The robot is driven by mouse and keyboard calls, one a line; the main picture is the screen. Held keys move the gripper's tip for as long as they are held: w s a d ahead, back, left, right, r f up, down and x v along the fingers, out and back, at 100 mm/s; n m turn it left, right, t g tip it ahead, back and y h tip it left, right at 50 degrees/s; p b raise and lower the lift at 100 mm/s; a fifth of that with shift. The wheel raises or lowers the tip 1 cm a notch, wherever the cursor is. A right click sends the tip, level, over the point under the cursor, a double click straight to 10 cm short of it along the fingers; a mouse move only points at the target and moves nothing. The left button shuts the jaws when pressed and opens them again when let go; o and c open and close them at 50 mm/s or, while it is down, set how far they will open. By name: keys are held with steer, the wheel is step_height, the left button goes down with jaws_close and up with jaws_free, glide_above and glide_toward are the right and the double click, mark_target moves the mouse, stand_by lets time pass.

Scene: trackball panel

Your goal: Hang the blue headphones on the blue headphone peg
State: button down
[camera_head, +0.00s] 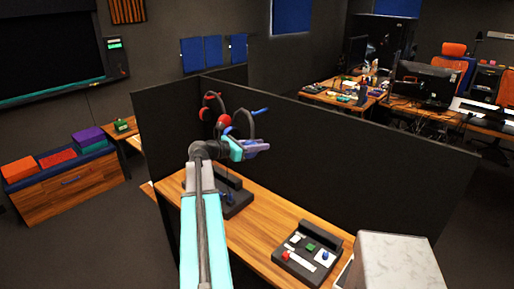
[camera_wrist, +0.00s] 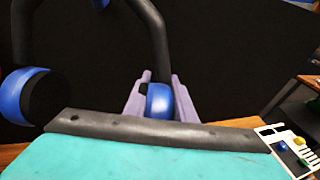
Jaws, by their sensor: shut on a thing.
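The blue headphones (camera_head: 251,123) have a dark band and blue ear cups, and stand band up at the back partition. My gripper (camera_head: 262,147) is shut on one blue ear cup (camera_wrist: 158,100), which sits between its purple fingers (camera_wrist: 160,88) in the wrist view. The other ear cup (camera_wrist: 22,95) hangs free at the left. The blue headphone peg (camera_head: 261,110) sticks out close to the top of the band. A blue bit, likely this peg, shows at the top edge of the wrist view (camera_wrist: 100,3). I cannot tell whether the band rests on it.
Red headphones (camera_head: 204,114) hang on the partition just left of the blue ones. Below is a wooden desk (camera_head: 255,235) with a dark joystick base (camera_head: 236,203) and a control panel (camera_head: 307,255). A pale marble-topped block (camera_head: 395,265) stands at front right.

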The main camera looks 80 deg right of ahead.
steer(key=shift+s+d+f+b, duration=0.25)
steer(key=shift+s+d, duration=0.5)
steer(key=shift+d, duration=0.6)
steer(key=shift+s+d+f+b, duration=0.2)
steer(key=shift+s+d, duration=0.55)
steer(key=shift+d, duration=0.55)
steer(key=shift+s+d+f+b, duration=0.15)
steer(key=shift+s+d+b, duration=0.15)
steer(key=shift+s+d, duration=0.75)
steer(key=shift+w+d, duration=0.3)
steer(key=c, duration=1.4)
jaws_free()
steer(key=shift+f, duration=0.1)
